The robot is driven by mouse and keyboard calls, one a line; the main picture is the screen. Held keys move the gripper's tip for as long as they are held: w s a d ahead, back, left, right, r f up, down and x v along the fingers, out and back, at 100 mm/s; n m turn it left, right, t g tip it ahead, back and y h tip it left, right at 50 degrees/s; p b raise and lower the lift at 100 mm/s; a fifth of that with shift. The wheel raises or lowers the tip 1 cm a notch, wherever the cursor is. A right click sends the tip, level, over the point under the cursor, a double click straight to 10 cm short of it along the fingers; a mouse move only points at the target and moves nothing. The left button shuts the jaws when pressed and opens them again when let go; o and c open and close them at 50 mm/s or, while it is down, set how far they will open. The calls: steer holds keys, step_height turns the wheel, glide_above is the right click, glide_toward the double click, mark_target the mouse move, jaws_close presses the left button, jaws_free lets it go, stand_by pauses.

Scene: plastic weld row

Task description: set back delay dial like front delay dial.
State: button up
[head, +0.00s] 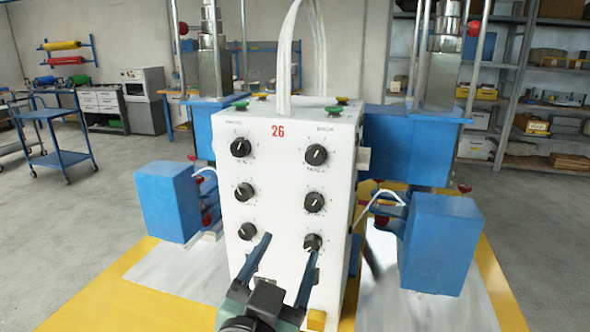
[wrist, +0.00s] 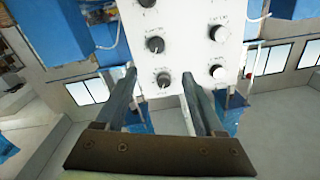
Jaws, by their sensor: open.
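A white panel box marked 26 (head: 231,275) carries black dials in two columns and three rows. In the head view the left column has a top dial (head: 240,148), middle dial (head: 244,192) and bottom dial (head: 247,231). The right column has a top dial (head: 316,154), middle dial (head: 314,202) and bottom dial (head: 312,243). The labels are too small to read, so I cannot tell which are the delay dials. My gripper (head: 290,245) is open and empty before the panel. In the wrist view one dial (wrist: 164,79) shows between the fingertips; contact is unclear.
Blue boxes stand left (head: 168,202) and right (head: 442,245) of the panel. Pale cables (head: 284,60) rise from its top, which has several coloured buttons. A blue cart (head: 62,150) and shelving (head: 535,100) stand farther back. Grey floor is open at left.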

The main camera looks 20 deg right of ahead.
mark_target(313, 205)
steer(key=p+x, duration=0.1)
steer(key=x, duration=0.7)
steer(key=p+x, duration=0.1)
steer(key=x, duration=0.4)
steer(key=shift+s+d+f+p, duration=0.1)
steer(key=shift+d+f+p, duration=0.15)
steer(key=shift+p, duration=0.1)
jaws_close()
